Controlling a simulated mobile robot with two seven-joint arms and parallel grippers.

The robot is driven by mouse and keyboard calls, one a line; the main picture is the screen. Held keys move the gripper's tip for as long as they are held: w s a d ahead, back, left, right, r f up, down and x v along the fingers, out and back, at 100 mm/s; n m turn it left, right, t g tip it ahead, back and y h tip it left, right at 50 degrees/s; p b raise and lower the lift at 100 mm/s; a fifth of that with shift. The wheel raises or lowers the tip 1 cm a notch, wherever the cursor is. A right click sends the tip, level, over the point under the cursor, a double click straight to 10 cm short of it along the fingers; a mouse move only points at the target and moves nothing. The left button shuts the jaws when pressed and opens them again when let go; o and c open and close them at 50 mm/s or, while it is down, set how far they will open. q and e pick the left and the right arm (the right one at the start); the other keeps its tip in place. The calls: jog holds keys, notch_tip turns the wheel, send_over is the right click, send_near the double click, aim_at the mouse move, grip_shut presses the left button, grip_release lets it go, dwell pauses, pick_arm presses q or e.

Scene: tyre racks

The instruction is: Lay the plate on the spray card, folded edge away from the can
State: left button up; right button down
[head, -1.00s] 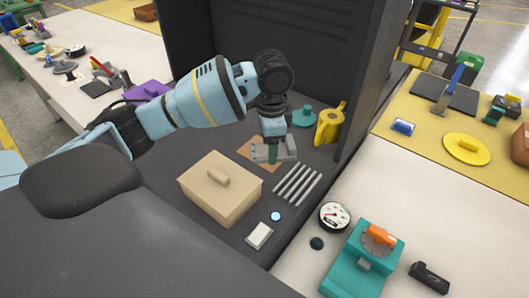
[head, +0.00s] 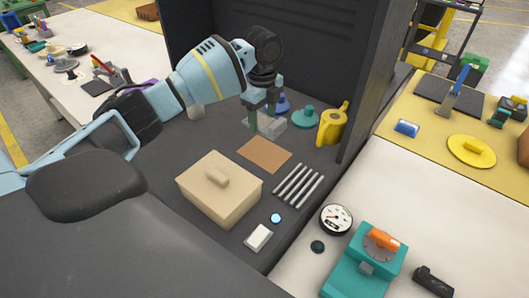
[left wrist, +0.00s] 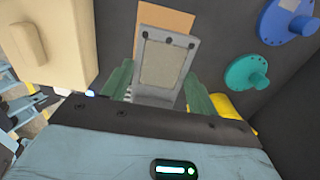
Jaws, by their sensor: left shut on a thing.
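The spray card (head: 265,154) is a flat brown square on the dark booth floor, bare in the head view. My left gripper (head: 261,114) is behind it, shut on the grey plate (head: 272,126). In the left wrist view the plate (left wrist: 162,65) sits between the green fingers, showing a paler panel and dark dots near its far edge. Part of the card (left wrist: 165,17) shows beyond it. I cannot tell which edge is folded. The yellow can (head: 332,124) stands right of the plate, apart from it. My right gripper is not in view.
A teal flanged piece (head: 306,117) and a blue one (head: 283,103) stand close behind the plate. A beige lidded box (head: 215,190) is front left of the card, and several grey rods (head: 298,185) lie front right. The booth wall (head: 375,80) rises right of the can.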

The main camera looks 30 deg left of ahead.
aim_at(263, 152)
pick_arm(q)
jog(key=shift+f, duration=4.95)
jog(key=shift+f, duration=0.15)
jog(key=o, duration=1.2)
notch_tip(263, 152, up, 12)
jog(key=shift+r, duration=0.15)
